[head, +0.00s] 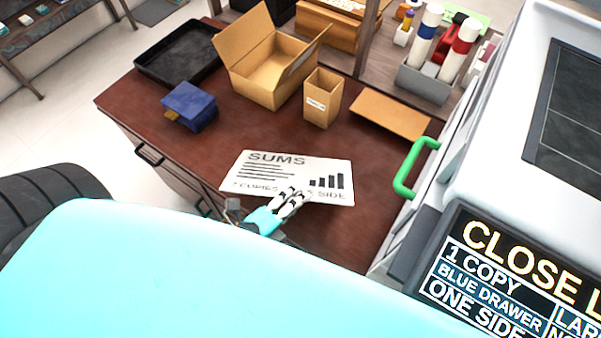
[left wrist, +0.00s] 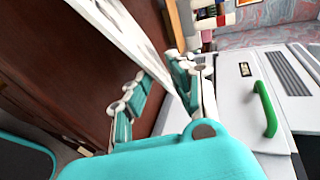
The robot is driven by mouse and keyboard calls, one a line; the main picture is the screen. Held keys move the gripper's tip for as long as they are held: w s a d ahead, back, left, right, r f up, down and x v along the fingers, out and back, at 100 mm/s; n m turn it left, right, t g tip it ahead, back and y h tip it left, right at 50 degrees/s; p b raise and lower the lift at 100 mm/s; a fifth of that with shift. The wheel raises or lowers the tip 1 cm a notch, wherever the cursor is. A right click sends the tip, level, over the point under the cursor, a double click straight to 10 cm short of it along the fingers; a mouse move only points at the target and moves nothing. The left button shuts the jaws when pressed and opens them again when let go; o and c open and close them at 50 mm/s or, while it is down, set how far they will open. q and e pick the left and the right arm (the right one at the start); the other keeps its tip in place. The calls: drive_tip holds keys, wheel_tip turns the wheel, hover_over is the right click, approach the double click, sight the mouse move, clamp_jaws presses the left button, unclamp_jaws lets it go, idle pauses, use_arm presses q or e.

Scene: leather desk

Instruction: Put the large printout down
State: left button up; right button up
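The large printout (head: 285,168) is a white sheet headed "SUMS" with text lines and a bar chart. In the head view it lies flat over the brown desk, close to its front edge; I cannot tell if all of it touches the desk. My left gripper (head: 292,199) is at the sheet's near edge. In the left wrist view the sheet (left wrist: 130,32) runs in between the two fingers of the left gripper (left wrist: 155,88). The fingers stand apart, with a gap showing beside the sheet. My right gripper is not in view.
On the desk (head: 140,107) are a black tray (head: 180,55), a blue box (head: 189,107), an open carton (head: 262,60), a small cardboard bin (head: 322,100) and a flat brown board (head: 391,113). The copier (head: 510,90) with a green handle (head: 409,170) stands at right.

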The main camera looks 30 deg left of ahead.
use_arm(q)
wheel_tip(320, 180, up, 7)
drive_tip(key=s+p, duration=0.2)
drive_tip(key=p, duration=0.3)
drive_tip(key=shift+s+a, duration=0.35)
